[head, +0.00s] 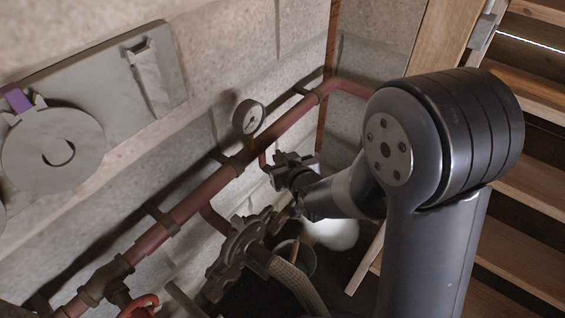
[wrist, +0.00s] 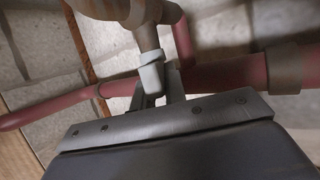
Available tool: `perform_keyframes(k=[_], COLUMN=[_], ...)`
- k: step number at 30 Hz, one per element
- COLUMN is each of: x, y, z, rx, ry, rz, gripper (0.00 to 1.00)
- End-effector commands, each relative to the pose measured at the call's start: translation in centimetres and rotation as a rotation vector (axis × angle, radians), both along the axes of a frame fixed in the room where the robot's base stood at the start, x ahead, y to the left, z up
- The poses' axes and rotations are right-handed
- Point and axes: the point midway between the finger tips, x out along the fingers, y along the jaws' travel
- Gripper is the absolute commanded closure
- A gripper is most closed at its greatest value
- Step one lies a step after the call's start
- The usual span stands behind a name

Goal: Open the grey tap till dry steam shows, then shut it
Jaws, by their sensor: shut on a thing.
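My gripper (head: 288,166) is at the red pipe, just right of and below the pressure gauge (head: 248,117). In the wrist view my gripper (wrist: 162,88) is shut on the grey tap's pale grey lever (wrist: 151,77), which sits between its fingers below a dull metal stem. In the head view the tap is largely hidden by my gripper. A rounded white patch (head: 335,234) that looks like steam shows low down, beyond my wrist. I cannot tell how wet or dry it is. The gauge reading is too small to tell.
The red pipe (head: 205,192) runs along the block wall on brackets. A brown flanged valve (head: 240,247) with a ribbed hose (head: 297,284) is close to my wrist. A red handwheel (head: 139,306) is at bottom left. Wooden shelves (head: 520,200) stand right. A dark bucket (head: 296,256) is below.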

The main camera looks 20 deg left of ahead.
Motion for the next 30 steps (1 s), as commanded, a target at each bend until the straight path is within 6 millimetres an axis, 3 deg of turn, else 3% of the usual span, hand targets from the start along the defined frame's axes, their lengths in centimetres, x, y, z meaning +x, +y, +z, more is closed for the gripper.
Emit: perform_keyframes(k=[7,8,16,25,30], x=[0.0,0.0,0.0,-0.3,-1.8], y=[0.0,0.0,0.0,-0.2,-1.3], z=[0.1,0.1,0.1,0.2,1.2], rx=[0.002,0.002,0.001,0.001,0.001], ry=[-0.001,-0.001,0.001,0.001,0.0], rz=[-0.001,-0.001,0.0,0.0,0.0], gripper=[1.0,0.87,0.66,0.66,0.66])
